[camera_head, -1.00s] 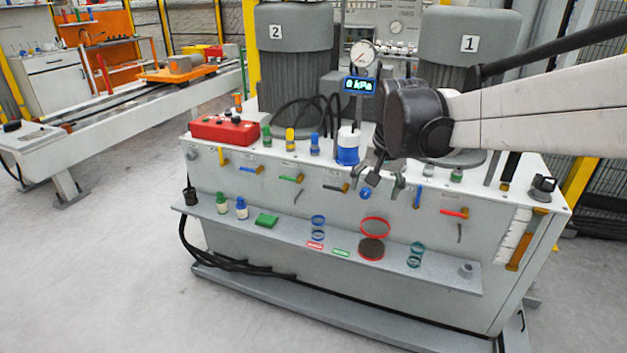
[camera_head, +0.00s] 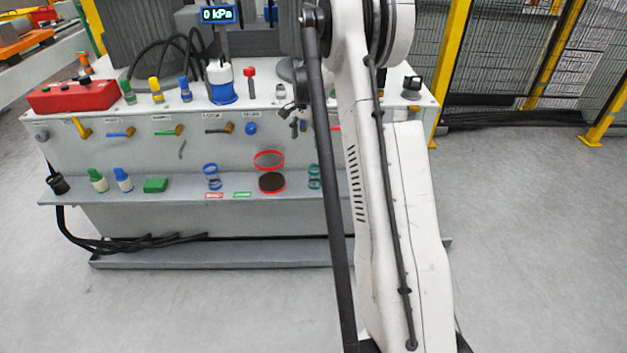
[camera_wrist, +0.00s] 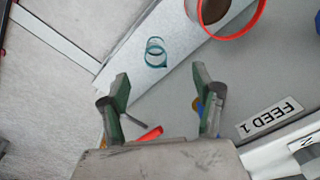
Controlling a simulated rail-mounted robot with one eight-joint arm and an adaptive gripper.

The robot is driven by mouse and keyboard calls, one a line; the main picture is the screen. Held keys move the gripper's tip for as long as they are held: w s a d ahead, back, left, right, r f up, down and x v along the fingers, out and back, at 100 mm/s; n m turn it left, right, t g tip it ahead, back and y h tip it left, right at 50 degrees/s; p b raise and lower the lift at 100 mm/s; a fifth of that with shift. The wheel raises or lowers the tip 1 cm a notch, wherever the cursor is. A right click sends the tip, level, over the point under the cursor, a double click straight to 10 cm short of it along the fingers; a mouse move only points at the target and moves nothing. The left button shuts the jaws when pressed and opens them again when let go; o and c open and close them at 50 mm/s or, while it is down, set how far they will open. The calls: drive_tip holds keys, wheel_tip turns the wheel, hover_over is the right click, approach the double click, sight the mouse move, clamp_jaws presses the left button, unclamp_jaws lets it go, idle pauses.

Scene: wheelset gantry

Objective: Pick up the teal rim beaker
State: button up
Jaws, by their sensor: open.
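The teal rim beaker (camera_head: 314,176) is a small clear cup with teal rings on the grey front shelf (camera_head: 100,197). My arm passes close to its right side in the head view. In the wrist view the beaker (camera_wrist: 155,52) stands near the shelf edge, beyond my fingertips. My gripper (camera_wrist: 160,85) is open, its two green-padded fingers spread wide with nothing between them. In the head view my gripper (camera_head: 295,117) is small, above the shelf in front of the cabinet face, apart from the beaker and higher.
A red-rimmed sieve (camera_head: 269,160) and a dark red-rimmed dish (camera_head: 271,182) stand left of the beaker. Blue rings (camera_head: 211,176), a green block (camera_head: 155,185) and bottles (camera_head: 122,180) lie farther left. Valve handles (camera_head: 168,131) stick out above the shelf.

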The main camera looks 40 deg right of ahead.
drive_tip(key=m, duration=0.1)
approach(314, 169)
wheel_tip(314, 169, down, 8)
drive_tip(key=shift+w+d+f+b, duration=0.1)
drive_tip(key=shift+w+d+b, duration=0.05)
drive_tip(key=shift+b, duration=1.1)
drive_tip(key=shift+d+f+b, duration=0.2)
drive_tip(key=shift+f+b, duration=0.8)
drive_tip(key=shift+f, duration=1.6)
drive_tip(key=shift+c, duration=0.5)
drive_tip(key=c, duration=0.9)
drive_tip(key=shift+r, duration=0.15)
